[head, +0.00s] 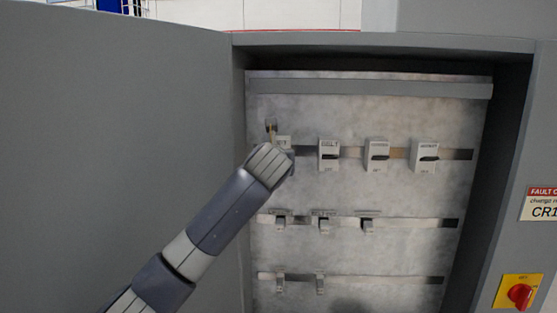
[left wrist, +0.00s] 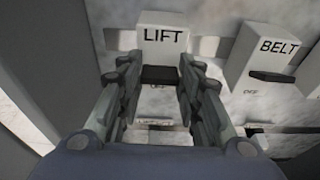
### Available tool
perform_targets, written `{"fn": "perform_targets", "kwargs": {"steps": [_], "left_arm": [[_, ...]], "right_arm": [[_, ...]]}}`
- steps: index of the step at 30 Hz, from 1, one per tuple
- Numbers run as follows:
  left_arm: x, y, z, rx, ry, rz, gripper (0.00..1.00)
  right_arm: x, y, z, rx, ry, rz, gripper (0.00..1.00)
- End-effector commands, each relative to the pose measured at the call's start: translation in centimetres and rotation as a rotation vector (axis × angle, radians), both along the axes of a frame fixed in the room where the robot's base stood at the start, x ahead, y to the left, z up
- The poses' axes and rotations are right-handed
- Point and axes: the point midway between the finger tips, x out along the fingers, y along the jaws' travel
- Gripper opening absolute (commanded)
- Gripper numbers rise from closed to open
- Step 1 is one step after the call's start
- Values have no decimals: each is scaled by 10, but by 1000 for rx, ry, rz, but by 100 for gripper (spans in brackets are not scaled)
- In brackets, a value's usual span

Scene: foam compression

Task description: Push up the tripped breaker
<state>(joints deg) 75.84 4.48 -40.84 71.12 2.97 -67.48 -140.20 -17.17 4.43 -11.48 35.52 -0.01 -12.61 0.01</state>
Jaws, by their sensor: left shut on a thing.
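The LIFT breaker (left wrist: 165,38) is a white block with a black lever (left wrist: 160,75) on its front. My left gripper (left wrist: 158,64) has one finger on each side of this lever and is shut on it. In the head view the LIFT breaker (head: 284,142) shows only in part, at the left end of the top row behind my left wrist. The BELT breaker (left wrist: 268,57) stands to its right, with its black lever sticking out above an OFF mark. My right gripper is in neither view.
Two more white breakers (head: 377,151) (head: 425,153) continue the top row. Smaller breakers sit on two lower rails (head: 410,223) (head: 390,279). The open grey cabinet door (head: 110,150) is on the left. A red rotary switch (head: 519,294) on yellow is at lower right.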

Motion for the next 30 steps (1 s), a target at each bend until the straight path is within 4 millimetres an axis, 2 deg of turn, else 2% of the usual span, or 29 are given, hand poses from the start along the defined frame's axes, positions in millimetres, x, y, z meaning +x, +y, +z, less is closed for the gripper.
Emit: {"fn": "perform_targets", "kwargs": {"steps": [3, 4, 6, 19, 30], "left_arm": [[0, 0, 3, -1, -7, -1, 9], [0, 0, 3, -1, -7, 0, 40], [0, 0, 3, -1, -7, 0, 53], [-4, 0, 2, -1, -4, 0, 53], [-51, 0, 13, 0, -7, -2, 53]], "right_arm": [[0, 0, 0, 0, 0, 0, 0], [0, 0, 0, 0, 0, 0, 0], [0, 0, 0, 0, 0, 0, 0], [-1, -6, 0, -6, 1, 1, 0], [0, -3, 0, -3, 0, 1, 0]]}}
